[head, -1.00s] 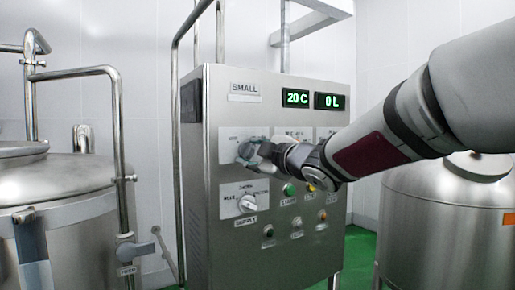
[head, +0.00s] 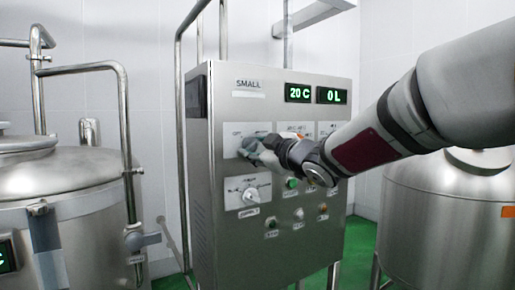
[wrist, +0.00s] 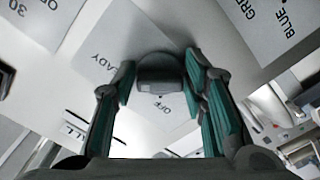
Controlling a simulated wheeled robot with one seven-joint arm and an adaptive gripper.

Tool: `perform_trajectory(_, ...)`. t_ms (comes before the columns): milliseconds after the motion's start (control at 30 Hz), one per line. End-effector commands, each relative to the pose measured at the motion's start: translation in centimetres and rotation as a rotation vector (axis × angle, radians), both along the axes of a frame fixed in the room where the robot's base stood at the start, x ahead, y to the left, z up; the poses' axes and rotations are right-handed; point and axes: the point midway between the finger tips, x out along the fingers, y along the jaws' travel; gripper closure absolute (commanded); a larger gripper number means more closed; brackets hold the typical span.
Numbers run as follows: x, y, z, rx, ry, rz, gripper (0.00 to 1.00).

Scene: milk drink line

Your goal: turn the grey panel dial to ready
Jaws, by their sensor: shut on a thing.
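The grey panel dial (wrist: 160,75) sits between my two fingers in the wrist view. It is on a pale label plate (wrist: 150,115) with "OFF" below the dial and "ADY" at the left, the rest of that word hidden. My gripper (head: 250,148) is shut on the dial at the upper left plate of the steel panel (head: 222,230). Its fingers cover the dial in the head view. I cannot tell which word the dial points at.
A second dial (head: 250,195) is just below, with a green button (head: 292,183) and other small knobs to the right. Displays (head: 299,92) read 20 C and 0 L. Steel tanks (head: 70,195) stand on both sides. A pipe rail (head: 180,120) runs beside the panel.

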Motion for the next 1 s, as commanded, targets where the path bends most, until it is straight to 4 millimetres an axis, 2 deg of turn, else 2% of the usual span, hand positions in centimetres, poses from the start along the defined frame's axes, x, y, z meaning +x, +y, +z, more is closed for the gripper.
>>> perform_trajectory(100, 0.1, -0.1, -0.2, 0.0, 0.003, -0.001, 0.88)
perform_trajectory(133, 0.1, -0.1, -0.2, 0.0, 0.003, -0.001, 0.56)
perform_trajectory(200, 0.1, -0.1, -0.1, -0.001, 0.003, -0.001, 0.46)
perform_trajectory(500, -0.1, -0.1, -0.1, 0.0, 0.001, -0.001, 0.46)
perform_trajectory(633, -0.8, -0.7, 0.0, -0.001, -0.001, -0.001, 0.46)
perform_trajectory(1000, -6.7, -4.6, 0.0, -0.001, -0.001, -0.003, 0.46)
